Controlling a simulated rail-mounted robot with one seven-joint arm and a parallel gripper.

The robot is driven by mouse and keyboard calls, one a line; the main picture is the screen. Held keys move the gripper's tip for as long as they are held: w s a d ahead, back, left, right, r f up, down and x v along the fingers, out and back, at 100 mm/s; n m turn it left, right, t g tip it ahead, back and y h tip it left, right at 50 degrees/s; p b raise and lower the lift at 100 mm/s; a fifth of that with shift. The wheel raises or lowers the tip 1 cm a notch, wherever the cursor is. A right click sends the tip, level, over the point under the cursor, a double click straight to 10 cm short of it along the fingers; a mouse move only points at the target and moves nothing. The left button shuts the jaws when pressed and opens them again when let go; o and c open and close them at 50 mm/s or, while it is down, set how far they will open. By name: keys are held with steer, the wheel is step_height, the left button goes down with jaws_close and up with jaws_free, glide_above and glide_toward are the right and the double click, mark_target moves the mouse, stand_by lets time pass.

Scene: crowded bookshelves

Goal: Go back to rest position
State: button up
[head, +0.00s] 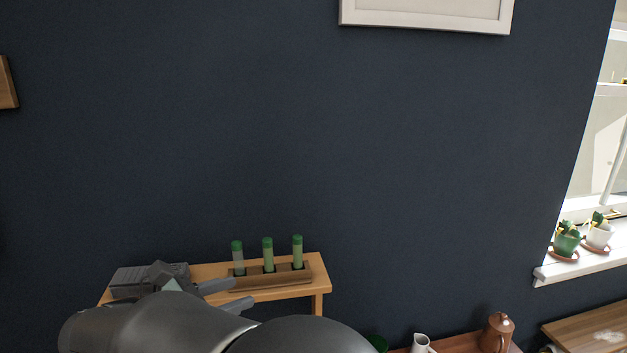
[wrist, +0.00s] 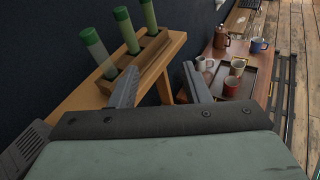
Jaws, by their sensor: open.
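My gripper (head: 232,296) is at the lower left of the head view, low in front of a small wooden shelf table (head: 277,291). In the wrist view my gripper (wrist: 158,84) has its two fingers spread apart with nothing between them. A wooden rack (head: 265,278) on the shelf table holds three green-capped tubes (head: 268,255) upright. The rack (wrist: 148,60) also shows in the wrist view, just beyond the left finger. I cannot tell whether that finger touches it. My arm hides part of the shelf table in the head view.
A lower table to the right bears a dark tray (wrist: 252,77) with several cups and a brown pot (head: 497,333). A dark wall stands behind. A windowsill (head: 590,265) with potted plants is at the right. The wall area above the shelf table is clear.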

steer(key=s+d+f+m+g+y, duration=0.1)
steer(key=s+d+f+m+g, duration=0.2)
steer(key=d, duration=0.5)
steer(key=d+f+m+g+y, duration=0.1)
steer(key=d+f+m+g, duration=0.15)
steer(key=d+m, duration=0.45)
steer(key=s+d+f+m+g+y, duration=0.15)
steer(key=d+g, duration=0.25)
steer(key=d, duration=0.6)
steer(key=s+d+f+m+y, duration=0.3)
steer(key=s+m, duration=0.3)
steer(key=m, duration=0.1)
steer(key=s+d+f+m+y, duration=0.3)
steer(key=s+m, duration=0.3)
steer(key=m, duration=0.1)
steer(key=shift+f+m+g+y, duration=0.2)
steer(key=shift+m+g+y, duration=0.15)
steer(key=shift+g, duration=0.1)
steer(key=shift+d, duration=0.1)
